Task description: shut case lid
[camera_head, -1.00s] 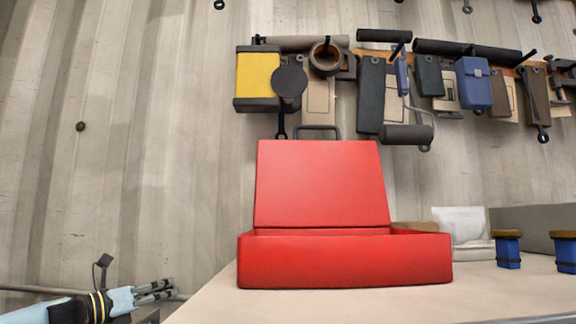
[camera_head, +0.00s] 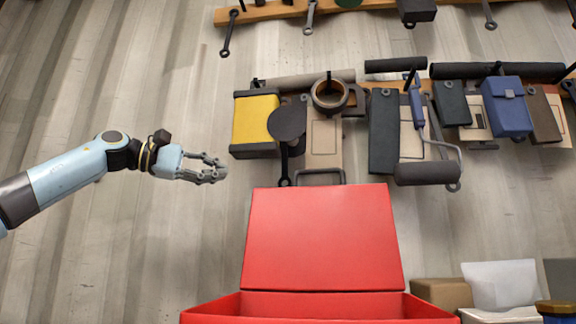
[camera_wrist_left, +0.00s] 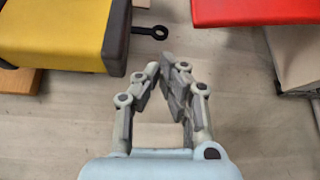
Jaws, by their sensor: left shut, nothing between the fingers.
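The red case stands open at the lower middle of the head view. Its lid (camera_head: 322,238) is raised nearly upright, with a dark handle (camera_head: 320,178) on the top edge. Its base (camera_head: 320,305) is cut off by the bottom of the picture. My left gripper (camera_head: 222,172) is shut and empty, to the left of the lid and about level with its top edge in the picture. In the left wrist view the fingertips (camera_wrist_left: 165,70) meet with nothing between them. A red edge (camera_wrist_left: 255,10) at the upper right there looks like the lid. My right gripper is not seen.
Behind the lid, a wall rack holds a yellow box (camera_head: 256,122), a tape roll (camera_head: 329,94), a paint roller (camera_head: 427,172) and a blue case (camera_head: 506,106). A cardboard box (camera_head: 442,292) and a white bag (camera_head: 500,284) stand right of the case. The wall at left is bare.

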